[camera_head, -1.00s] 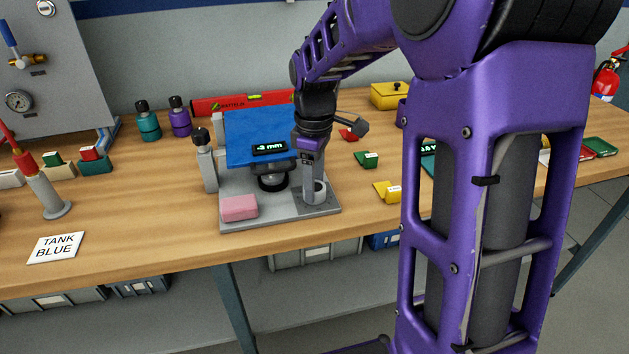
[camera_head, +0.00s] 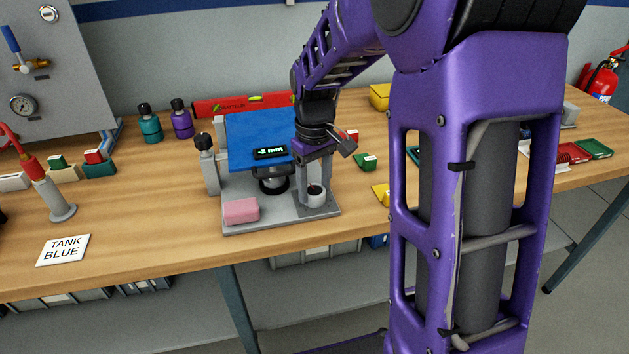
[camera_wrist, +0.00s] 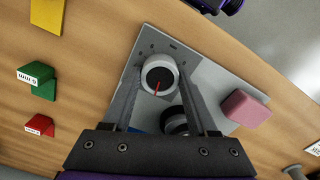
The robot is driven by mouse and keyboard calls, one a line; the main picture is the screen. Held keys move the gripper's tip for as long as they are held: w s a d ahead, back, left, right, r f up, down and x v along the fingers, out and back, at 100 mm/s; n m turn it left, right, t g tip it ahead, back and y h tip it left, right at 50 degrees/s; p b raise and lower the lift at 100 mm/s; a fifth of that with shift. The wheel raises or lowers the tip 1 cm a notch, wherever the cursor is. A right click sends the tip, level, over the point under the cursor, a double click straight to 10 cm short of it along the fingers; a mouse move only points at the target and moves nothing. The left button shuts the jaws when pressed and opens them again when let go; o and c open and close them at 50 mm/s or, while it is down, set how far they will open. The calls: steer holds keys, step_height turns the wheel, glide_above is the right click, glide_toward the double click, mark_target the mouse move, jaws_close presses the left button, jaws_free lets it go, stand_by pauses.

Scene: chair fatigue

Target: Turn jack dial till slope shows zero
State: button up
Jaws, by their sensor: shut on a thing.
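The jack dial (camera_head: 316,196) is a light round knob with a dark top at the front right of a grey base plate (camera_head: 285,220). The wrist view shows the dial (camera_wrist: 160,74) with a red pointer line. My gripper (camera_head: 315,188) points down from above with its fingers around the dial, shut on it; the fingers (camera_wrist: 161,80) flank it in the wrist view. A blue tilted plate (camera_head: 255,128) stands behind, above a dark round support (camera_head: 272,181). A small display (camera_head: 270,153) at its front edge appears to read -3 mm.
A pink block (camera_head: 241,210) lies at the plate's front left. A grey post with a black knob (camera_head: 205,142) stands at its left. A red level (camera_head: 225,105) lies behind. Green (camera_head: 364,162) and yellow (camera_head: 380,194) blocks sit to the right. The front left table is mostly clear.

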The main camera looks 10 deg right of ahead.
mark_target(315, 190)
steer(key=shift+m+p, duration=0.4)
steer(key=shift+m, duration=1.3)
steer(key=o, duration=1.4)
steer(key=shift+r, duration=0.1)
step_height(315, 190, up, 17)
steer(key=p, duration=0.3)
steer(key=shift+r, duration=0.15)
